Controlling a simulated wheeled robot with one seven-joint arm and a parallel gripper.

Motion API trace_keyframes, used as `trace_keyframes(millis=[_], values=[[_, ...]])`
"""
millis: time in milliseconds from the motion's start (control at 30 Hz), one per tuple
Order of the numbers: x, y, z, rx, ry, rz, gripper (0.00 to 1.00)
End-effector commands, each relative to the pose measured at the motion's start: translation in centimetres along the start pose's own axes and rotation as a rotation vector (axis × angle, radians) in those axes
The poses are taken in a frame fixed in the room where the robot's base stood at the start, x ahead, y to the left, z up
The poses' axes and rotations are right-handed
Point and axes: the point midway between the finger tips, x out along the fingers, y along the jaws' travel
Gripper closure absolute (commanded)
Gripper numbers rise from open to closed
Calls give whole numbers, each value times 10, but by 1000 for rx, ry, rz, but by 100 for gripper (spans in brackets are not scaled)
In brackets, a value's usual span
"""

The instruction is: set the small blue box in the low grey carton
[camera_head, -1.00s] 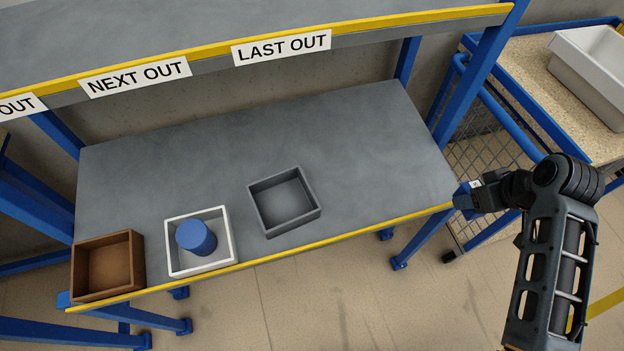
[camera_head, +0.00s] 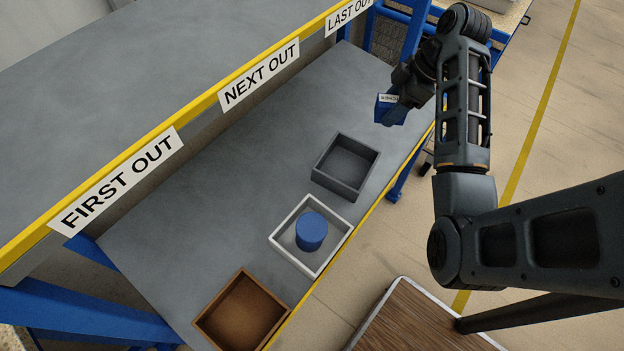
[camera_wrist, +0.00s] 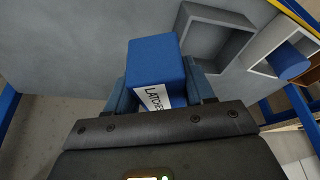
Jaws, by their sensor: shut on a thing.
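The small blue box (camera_head: 391,112) has a white label and is held in my gripper (camera_head: 396,98), above the right end of the grey bench near its front edge. In the wrist view the blue box (camera_wrist: 156,68) sits between the fingers, its label reading in part "LATCHES". The low grey carton (camera_head: 345,166) stands empty on the bench, to the lower left of the box in the head view. It also shows in the wrist view (camera_wrist: 213,37), right of the held box and apart from it.
A white carton (camera_head: 275,243) holding a blue cylinder (camera_head: 311,231) stands beside the grey carton. An empty brown carton (camera_head: 241,311) is beyond it. A shelf with a yellow edge (camera_head: 205,112) and labels overhangs the back of the bench (camera_head: 205,220).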

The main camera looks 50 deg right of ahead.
Motion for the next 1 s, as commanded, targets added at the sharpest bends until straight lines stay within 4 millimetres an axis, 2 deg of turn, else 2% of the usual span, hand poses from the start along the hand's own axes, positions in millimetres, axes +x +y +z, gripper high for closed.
trace_keyframes(millis=[167, 400, 600, 800, 1000], values=[[16, -15, -6, -9, -2, -7, 78], [56, -51, -28, -7, -3, -8, 78], [84, -74, -43, -6, -2, -6, 78], [97, -81, -48, -4, -1, -3, 78], [121, -82, -37, -2, -2, -5, 78]])
